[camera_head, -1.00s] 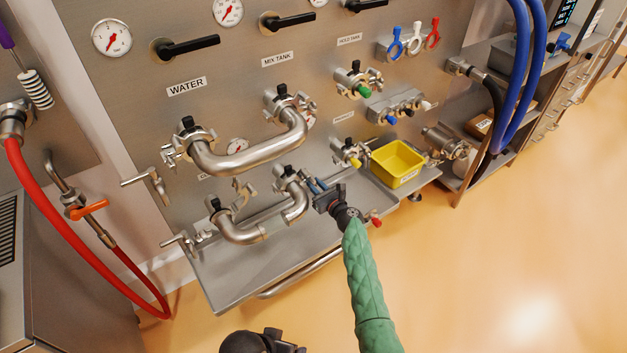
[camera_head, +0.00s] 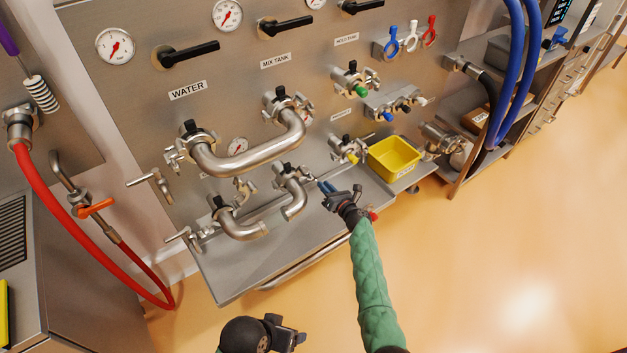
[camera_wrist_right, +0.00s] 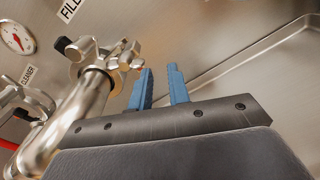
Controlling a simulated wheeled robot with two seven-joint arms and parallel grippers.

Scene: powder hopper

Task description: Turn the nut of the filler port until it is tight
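The filler port appears to be the lower right pipe end on the steel panel, with a clamp (camera_head: 287,173) around the bent pipe. Its wing nut (camera_wrist_right: 125,56) shows in the right wrist view, below a partly cut-off label starting "FILL" (camera_wrist_right: 69,10). My right gripper (camera_head: 325,187) is just right of this clamp in the head view. Its two blue fingers (camera_wrist_right: 162,88) stand apart with nothing between them, near the nut but seemingly not around it. My left gripper (camera_head: 284,335) is at the bottom edge of the head view, far from the panel; its fingers cannot be made out.
A larger bent pipe (camera_head: 250,160) arches above the lower one. A yellow bin (camera_head: 394,157) stands right of my right gripper. A steel tray (camera_head: 235,280) lies below the pipes. A red hose (camera_head: 75,235) hangs at left. Open floor lies at front right.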

